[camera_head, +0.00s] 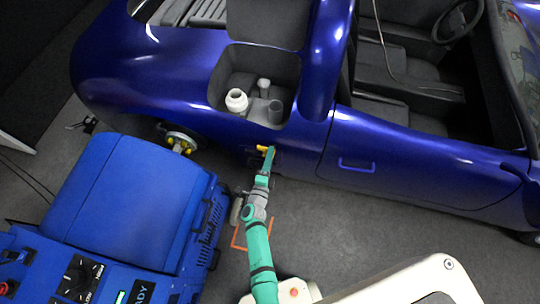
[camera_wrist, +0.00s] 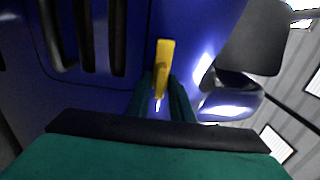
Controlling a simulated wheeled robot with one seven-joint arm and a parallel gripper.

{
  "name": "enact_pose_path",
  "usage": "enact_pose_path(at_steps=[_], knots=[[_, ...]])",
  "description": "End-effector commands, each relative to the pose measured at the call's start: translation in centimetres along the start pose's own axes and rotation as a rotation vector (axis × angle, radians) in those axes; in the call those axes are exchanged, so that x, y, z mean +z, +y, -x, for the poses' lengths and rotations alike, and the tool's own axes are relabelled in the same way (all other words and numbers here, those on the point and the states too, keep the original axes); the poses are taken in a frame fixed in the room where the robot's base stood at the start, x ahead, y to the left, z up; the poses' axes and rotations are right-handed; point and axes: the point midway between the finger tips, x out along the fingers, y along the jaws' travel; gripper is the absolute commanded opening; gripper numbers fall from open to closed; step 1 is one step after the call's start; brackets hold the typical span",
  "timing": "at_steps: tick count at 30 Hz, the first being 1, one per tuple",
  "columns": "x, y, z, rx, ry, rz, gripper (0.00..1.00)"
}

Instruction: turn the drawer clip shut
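The yellow drawer clip (camera_head: 263,149) sits low on the blue car's side, below the open compartment. In the wrist view the clip (camera_wrist: 165,58) stands upright in the picture, close in front of my gripper. My gripper (camera_head: 268,158) reaches up to it from below in the head view. In the wrist view the two dark green fingers of my gripper (camera_wrist: 163,96) are apart, one on each side of the clip's lower end. Blue and white show between them below the clip. Whether either finger touches the clip is hard to tell. The drawer's outline is not clear.
The blue car (camera_head: 420,165) fills the upper part of the head view. Its open compartment (camera_head: 228,82) holds a white fitting and grey cylinders. A bare wheel hub (camera_head: 182,141) is left of the clip. A blue machine (camera_head: 140,200) stands at left. Grey floor lies at right.

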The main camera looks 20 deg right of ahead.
Motion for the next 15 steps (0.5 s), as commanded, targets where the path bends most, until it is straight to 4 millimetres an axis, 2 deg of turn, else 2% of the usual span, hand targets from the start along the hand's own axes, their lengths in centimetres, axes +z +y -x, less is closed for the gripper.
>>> enact_pose_path(at_steps=[8, 15], knots=[[0.01, 0.02, 0.03, 0.000, 0.000, 0.012, 0.00], [0.01, 0.03, 0.04, 0.000, 0.000, 0.106, 0.00]])
